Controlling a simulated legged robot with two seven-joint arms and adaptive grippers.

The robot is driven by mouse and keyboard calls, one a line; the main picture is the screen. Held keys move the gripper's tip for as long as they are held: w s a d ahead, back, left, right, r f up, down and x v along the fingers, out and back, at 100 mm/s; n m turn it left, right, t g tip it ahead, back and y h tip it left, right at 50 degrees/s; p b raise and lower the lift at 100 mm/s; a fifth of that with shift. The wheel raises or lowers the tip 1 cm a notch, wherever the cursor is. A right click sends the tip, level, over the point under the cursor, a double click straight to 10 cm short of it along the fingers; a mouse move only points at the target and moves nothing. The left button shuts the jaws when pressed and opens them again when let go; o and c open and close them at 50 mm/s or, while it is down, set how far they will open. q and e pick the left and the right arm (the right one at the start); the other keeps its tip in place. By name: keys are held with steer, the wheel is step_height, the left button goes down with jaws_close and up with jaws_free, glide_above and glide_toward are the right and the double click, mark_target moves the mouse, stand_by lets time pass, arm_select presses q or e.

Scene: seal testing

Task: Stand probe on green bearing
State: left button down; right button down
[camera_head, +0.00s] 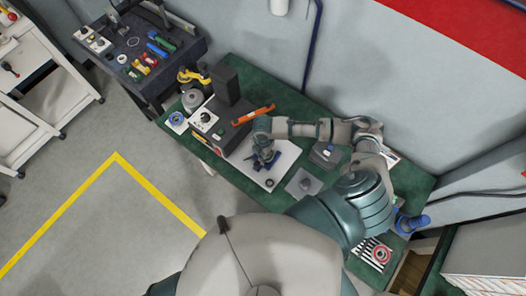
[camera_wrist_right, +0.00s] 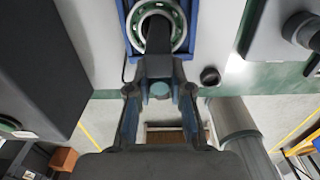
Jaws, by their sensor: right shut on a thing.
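In the right wrist view my right gripper (camera_wrist_right: 159,90) is shut on a dark probe (camera_wrist_right: 158,38). The probe points toward a bearing with a pale ring and green inner parts (camera_wrist_right: 178,25). It overlaps the middle of the ring; I cannot tell whether it touches it. The bearing lies within a blue holder (camera_wrist_right: 189,48). In the head view my right gripper (camera_head: 264,158) is over the blue holder (camera_head: 257,170) on a white board, and it hides the bearing and probe. My left gripper is not in view.
The white board (camera_head: 284,162) lies on the green table (camera_head: 195,148). A dark machine block with an orange bar (camera_head: 253,115) stands left of the gripper. A small dark round part (camera_head: 269,183) and a grey plate (camera_head: 302,184) are at the near side.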

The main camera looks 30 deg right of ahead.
steer(key=shift+f, duration=0.6)
steer(key=c, duration=1)
jaws_free()
steer(key=shift+r, duration=0.1)
step_height(320, 180, up, 2)
steer(key=shift+r+p, duration=0.25)
steer(key=shift+p, duration=0.35)
steer(key=shift+r, duration=2.15)
